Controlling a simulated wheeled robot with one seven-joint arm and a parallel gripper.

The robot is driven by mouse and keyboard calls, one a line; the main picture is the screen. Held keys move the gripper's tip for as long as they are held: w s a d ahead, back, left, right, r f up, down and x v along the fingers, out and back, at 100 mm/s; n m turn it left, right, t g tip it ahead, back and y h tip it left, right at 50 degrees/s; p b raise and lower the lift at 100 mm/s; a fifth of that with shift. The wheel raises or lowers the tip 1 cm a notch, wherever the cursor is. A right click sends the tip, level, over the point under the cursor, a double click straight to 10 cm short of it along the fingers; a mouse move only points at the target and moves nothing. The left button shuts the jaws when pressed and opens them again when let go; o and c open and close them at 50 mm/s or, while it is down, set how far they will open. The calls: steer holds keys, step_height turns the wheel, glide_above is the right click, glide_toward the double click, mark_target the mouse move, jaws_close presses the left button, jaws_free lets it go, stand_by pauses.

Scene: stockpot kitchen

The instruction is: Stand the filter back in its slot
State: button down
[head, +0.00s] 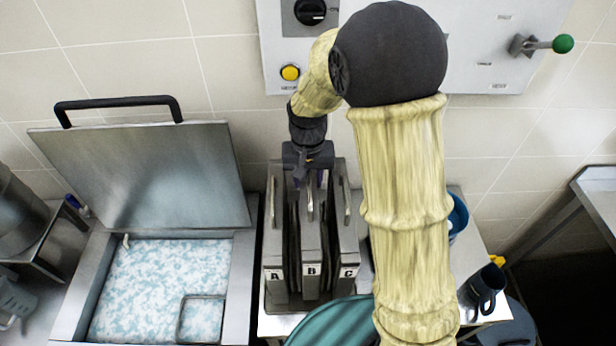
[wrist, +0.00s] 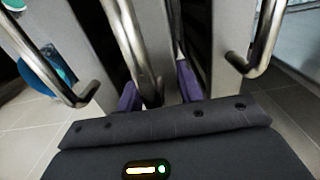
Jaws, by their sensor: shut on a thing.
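Three upright grey metal filters stand side by side in the head view, labelled A (head: 277,240), B (head: 312,255) and C (head: 346,245), each with a bar handle. My gripper (head: 309,172) is above the middle filter, B. In the wrist view the purple fingers of my gripper (wrist: 158,91) are on either side of the middle bar handle (wrist: 130,45), shut on it. The handles of the two outer filters show to the left and right, apart from the fingers.
To the left is an open vat (head: 165,285) of pale blue-white contents, its lid (head: 140,170) raised. A control panel (head: 475,45) with a green-knobbed lever (head: 562,44) is on the wall behind. A blue container (head: 458,216) and dark mug (head: 483,288) are at the right.

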steer(key=shift+f+b, duration=0.45)
steer(key=shift+f, duration=0.3)
stand_by(0.6)
steer(key=c, duration=0.8)
jaws_free()
steer(key=shift+c, duration=0.2)
steer(key=shift+f, duration=0.1)
step_height(320, 180, up, 18)
steer(key=b, duration=0.2)
steer(key=shift+f, duration=0.2)
steer(key=shift+f, duration=0.1)
